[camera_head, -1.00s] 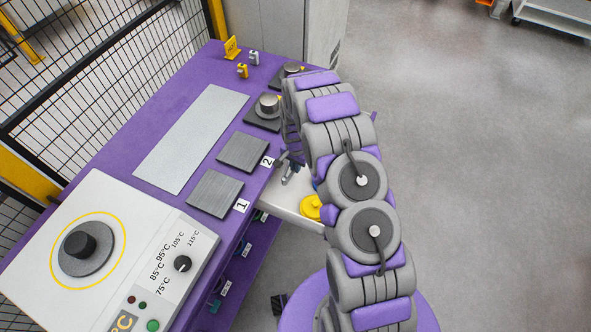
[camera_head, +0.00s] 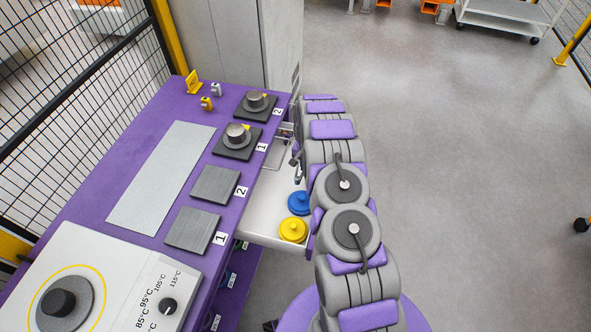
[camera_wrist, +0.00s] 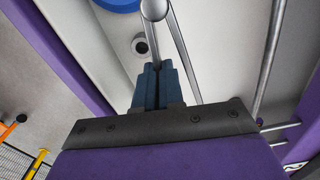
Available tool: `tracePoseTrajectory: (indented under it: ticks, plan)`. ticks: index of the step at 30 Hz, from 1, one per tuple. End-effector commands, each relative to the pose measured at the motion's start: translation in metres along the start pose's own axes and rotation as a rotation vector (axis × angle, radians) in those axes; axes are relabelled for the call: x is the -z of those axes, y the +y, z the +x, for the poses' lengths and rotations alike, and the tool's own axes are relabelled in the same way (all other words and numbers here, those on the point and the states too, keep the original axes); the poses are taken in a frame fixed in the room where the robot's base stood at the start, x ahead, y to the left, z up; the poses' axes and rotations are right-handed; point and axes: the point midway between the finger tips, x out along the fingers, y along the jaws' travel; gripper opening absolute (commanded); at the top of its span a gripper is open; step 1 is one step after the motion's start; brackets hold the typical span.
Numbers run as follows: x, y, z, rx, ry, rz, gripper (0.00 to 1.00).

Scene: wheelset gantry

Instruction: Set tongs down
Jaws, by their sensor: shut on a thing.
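The metal tongs (camera_wrist: 154,42) show in the wrist view as grey rods meeting at a rounded end near the top edge. My gripper (camera_wrist: 157,72) has its blue fingers shut on them. In the head view my gripper (camera_head: 296,163) is over the far part of the open white drawer (camera_head: 262,222), beside the table's right edge. My arm hides most of the tongs there. I cannot tell whether the tongs touch the drawer floor.
A blue knobbed disc (camera_head: 299,203) and a yellow one (camera_head: 293,230) lie in the drawer. The purple table (camera_head: 95,200) carries dark plates, two with metal pieces on them, and a heater box (camera_head: 110,280). A grey cabinet (camera_head: 235,45) stands behind.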

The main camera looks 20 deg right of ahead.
Motion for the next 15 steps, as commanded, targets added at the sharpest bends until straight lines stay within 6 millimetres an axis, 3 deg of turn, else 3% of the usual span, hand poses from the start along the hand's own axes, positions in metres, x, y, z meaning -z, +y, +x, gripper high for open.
tracePoseTrajectory:
  ticks: [10, 15]
  plan:
    - [0.008, 0.004, -0.003, 0.001, 0.002, -0.004, 0.0]
    - [0.002, -0.003, -0.028, 0.004, 0.001, -0.034, 0.0]
